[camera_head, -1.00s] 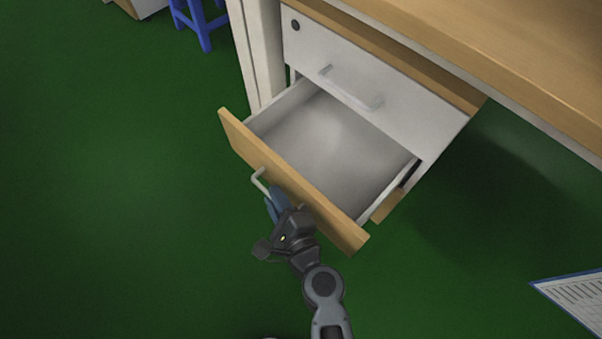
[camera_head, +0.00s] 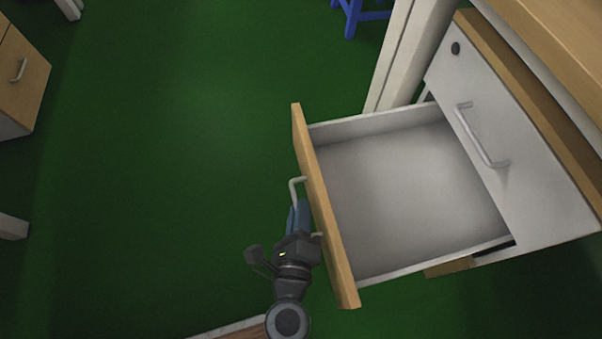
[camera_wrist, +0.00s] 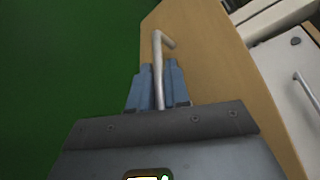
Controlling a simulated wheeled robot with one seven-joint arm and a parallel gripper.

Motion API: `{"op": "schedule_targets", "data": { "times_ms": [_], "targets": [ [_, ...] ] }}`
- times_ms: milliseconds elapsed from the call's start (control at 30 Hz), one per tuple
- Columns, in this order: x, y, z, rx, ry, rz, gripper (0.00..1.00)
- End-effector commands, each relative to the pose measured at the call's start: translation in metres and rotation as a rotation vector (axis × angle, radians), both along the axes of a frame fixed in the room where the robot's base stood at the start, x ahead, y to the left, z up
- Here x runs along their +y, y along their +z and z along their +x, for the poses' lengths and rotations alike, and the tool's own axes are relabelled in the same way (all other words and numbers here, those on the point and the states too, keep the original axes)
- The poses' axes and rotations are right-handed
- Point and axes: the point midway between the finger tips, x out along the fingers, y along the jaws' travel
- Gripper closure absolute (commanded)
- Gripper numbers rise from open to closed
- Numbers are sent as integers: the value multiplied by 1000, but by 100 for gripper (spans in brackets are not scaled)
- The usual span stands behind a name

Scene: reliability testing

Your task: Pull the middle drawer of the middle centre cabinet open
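The middle drawer (camera_head: 405,185) of the cabinet stands pulled far out, with an empty grey interior and a wooden front (camera_head: 322,205). Its metal bar handle (camera_head: 294,190) is on the outer face of that front. My gripper (camera_head: 300,215) is at the handle, its blue fingers on either side of the bar. In the wrist view, the handle (camera_wrist: 158,65) runs between the two close-set fingers (camera_wrist: 158,88), and they appear shut on it. The lower part of the handle is hidden by my gripper.
The white top drawer (camera_head: 520,150), with a lock and handle, is shut above. A pale leg (camera_head: 408,50) stands beside the cabinet. Another wooden cabinet (camera_head: 20,75) is at the far left, and a blue stool (camera_head: 360,12) at the top. Green floor between is clear.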

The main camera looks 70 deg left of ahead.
Motion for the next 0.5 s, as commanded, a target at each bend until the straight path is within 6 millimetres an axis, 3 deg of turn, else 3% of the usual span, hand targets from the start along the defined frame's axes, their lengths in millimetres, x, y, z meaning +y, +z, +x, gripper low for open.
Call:
{"op": "schedule_targets", "data": {
  "times_ms": [333, 500],
  "targets": [
    [-2, 0, 0, 1, -1, -1, 78],
    [-18, 3, -8, 4, -1, -1, 78]
  ]
}}
